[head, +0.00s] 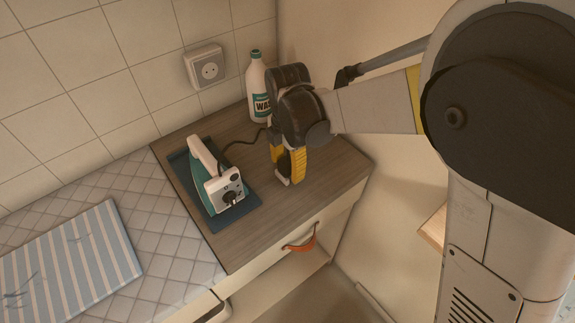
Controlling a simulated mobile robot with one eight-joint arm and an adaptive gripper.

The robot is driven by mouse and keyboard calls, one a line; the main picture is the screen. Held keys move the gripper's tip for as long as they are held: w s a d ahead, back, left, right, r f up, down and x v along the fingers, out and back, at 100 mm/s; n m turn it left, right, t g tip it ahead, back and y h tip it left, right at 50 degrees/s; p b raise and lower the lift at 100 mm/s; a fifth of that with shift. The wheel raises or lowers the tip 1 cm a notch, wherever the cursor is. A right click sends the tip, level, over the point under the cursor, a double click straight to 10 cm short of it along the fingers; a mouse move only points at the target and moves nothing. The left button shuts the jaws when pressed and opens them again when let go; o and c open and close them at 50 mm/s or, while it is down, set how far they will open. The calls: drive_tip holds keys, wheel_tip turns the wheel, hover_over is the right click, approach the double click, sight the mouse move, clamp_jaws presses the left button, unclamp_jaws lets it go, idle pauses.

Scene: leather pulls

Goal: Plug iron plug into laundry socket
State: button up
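The laundry socket (209,71) is a white square wall socket with a round recess, on the tiled wall above the counter. The iron (216,180), white and teal, rests on a dark blue mat (236,218). Its dark cord (240,142) runs from the iron's back to the right and passes behind my gripper. The iron plug cannot be made out; my gripper may hide it. My gripper (284,177), with yellow fingers, points down low over the wooden counter, right of the iron and apart from it. The view does not show whether its fingers are apart or hold anything.
A white bottle (258,88) with a teal cap and label stands in the back corner, just behind my gripper. A striped blue cloth (72,257) lies on a quilted pad (165,235) at left. A drawer with an orange pull (301,244) is below the counter's front edge.

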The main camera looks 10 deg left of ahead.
sight(288, 160)
drive_tip(key=c, duration=0.9)
drive_tip(key=shift+r, duration=0.1)
drive_tip(key=shift+r, duration=0.3)
drive_tip(key=shift+c, duration=0.5)
wheel_tip(288, 160, up, 4)
drive_tip(key=shift+p, duration=1.25)
drive_tip(key=s+d+r+p, duration=0.3)
drive_tip(key=s+d+r, duration=0.3)
drive_tip(key=d, duration=0.3)
drive_tip(key=shift+s+p, duration=0.3)
drive_tip(key=shift+s, duration=0.35)
drive_tip(key=shift+d+r, duration=0.1)
